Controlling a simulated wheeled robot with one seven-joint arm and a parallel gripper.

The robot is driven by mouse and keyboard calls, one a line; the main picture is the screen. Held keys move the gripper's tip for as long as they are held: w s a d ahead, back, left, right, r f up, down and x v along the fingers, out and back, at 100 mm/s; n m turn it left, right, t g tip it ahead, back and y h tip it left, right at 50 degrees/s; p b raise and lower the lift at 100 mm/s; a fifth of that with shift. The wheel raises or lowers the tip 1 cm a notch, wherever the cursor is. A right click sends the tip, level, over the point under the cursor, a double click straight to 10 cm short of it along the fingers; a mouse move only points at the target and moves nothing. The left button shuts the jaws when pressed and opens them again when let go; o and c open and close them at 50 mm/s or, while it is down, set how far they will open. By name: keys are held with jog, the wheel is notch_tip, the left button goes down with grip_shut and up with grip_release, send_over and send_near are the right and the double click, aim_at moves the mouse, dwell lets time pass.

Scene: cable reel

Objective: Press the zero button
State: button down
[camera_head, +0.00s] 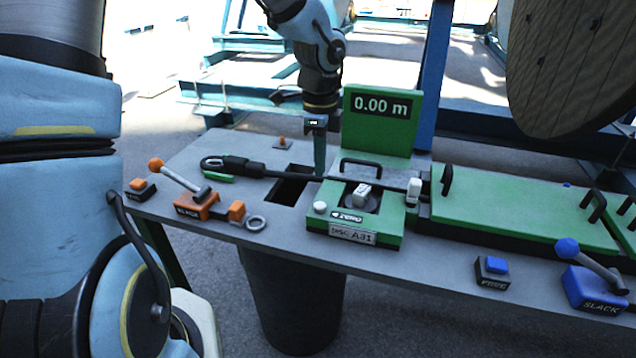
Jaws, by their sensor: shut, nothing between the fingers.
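The white round zero button (320,208) sits on the front left corner of the green meter box (385,226), beside a black label reading ZERO. The green display panel (379,125) behind the box reads 0.00 m. My gripper (319,170) points down behind and above the button, near the left side of the box. Its fingers are shut and empty. I cannot tell its exact height above the table.
A black cable (270,168) runs through the box over the grey table (190,153). An orange lever (184,181) stands left, a blue lever (590,258) right. A square hole (288,188) lies left of the box. Green covers (520,210) with black handles fill the right.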

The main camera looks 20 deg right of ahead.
jog(key=shift+r, duration=2.05)
jog(key=s+a+f+n+t, duration=0.1)
jog(key=a+n, duration=2.3)
jog(key=a, duration=0.5)
jog(key=shift+s+f+n, duration=0.15)
jog(key=shift+f+n, duration=0.15)
